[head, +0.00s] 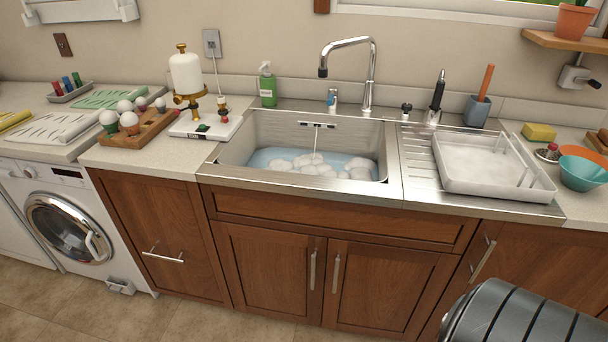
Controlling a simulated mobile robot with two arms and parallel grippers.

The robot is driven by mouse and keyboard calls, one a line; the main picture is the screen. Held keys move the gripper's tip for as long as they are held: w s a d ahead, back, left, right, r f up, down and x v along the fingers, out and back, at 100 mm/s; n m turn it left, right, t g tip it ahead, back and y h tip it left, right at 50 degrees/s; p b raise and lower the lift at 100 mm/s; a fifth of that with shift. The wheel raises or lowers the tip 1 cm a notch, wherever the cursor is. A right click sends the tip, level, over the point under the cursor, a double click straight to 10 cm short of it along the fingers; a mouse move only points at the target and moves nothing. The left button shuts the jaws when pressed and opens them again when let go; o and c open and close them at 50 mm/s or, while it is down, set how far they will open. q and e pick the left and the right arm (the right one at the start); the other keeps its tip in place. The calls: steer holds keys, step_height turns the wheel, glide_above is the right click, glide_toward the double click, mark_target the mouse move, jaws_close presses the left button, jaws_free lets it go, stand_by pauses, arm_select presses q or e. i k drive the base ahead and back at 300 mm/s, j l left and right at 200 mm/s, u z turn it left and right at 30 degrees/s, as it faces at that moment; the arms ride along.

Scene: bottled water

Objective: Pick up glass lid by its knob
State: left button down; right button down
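I cannot make out a glass lid with certainty. A small, low, silvery piece with a dark red knob (548,152) sits on the counter at the right, beside the bowls. It may be a lid, but it is too small to tell. The sink (392,160) holds bluish water with white foam, and anything under the foam is hidden. Neither of my grippers is in view.
A white tray (480,188) stands on the drainboard, with a yellow sponge (539,132) and a teal bowl (583,175) to its right. An egg holder (150,137) is left of the sink. A dark ribbed shape (525,318) fills the lower right.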

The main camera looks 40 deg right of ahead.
mark_target(424, 130)
steer(key=z, duration=2.05)
steer(key=u, duration=0.5)
